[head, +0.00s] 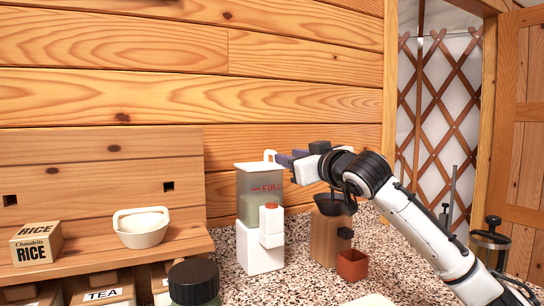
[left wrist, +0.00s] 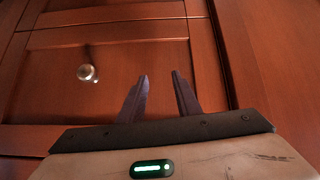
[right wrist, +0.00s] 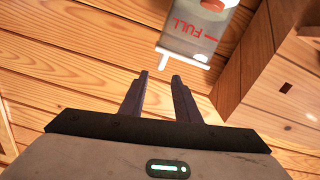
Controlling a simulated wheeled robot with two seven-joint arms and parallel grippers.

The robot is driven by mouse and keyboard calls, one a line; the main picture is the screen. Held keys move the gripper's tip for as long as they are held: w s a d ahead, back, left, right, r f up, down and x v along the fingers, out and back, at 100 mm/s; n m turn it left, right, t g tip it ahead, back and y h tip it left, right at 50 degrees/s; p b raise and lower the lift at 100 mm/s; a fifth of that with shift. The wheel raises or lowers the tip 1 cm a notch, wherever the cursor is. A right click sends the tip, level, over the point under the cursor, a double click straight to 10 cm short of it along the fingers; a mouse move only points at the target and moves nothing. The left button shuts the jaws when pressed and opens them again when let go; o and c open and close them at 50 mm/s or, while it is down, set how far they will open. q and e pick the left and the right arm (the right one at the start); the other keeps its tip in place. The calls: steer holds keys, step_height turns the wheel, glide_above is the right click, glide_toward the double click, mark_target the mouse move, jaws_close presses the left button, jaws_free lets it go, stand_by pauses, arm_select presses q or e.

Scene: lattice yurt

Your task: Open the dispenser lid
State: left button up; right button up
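The dispenser (head: 247,211) is a clear box with a red FULL mark, on a white base. Its white lid (head: 252,166) looks flat and shut on top, with a small upright white handle (head: 270,154) at its right side. My right gripper (head: 282,160) is just right of the handle, its dark fingers pointing left. In the right wrist view my right gripper (right wrist: 160,77) is open and empty, and the handle (right wrist: 163,66) lies just beyond the gap between its fingertips. My left gripper (left wrist: 160,77) is open and empty before a red-brown cupboard door; the head view does not show it.
A wooden grinder (head: 325,238) and a red-brown cup (head: 352,264) stand right of the dispenser on the speckled counter (head: 300,262). A white basket (head: 142,235) and a rice box (head: 37,243) sit on the left shelf. A dark-lidded jar (head: 194,283) stands in front; a French press (head: 489,245) is far right.

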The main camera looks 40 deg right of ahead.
mark_target(275, 152)
steer(key=p+x, duration=0.3)
steer(key=x, duration=0.4)
steer(key=shift+w+r, duration=0.15)
steer(key=shift+w, duration=0.05)
steer(key=shift+w+d, duration=0.15)
steer(key=shift+w, duration=0.5)
jaws_close()
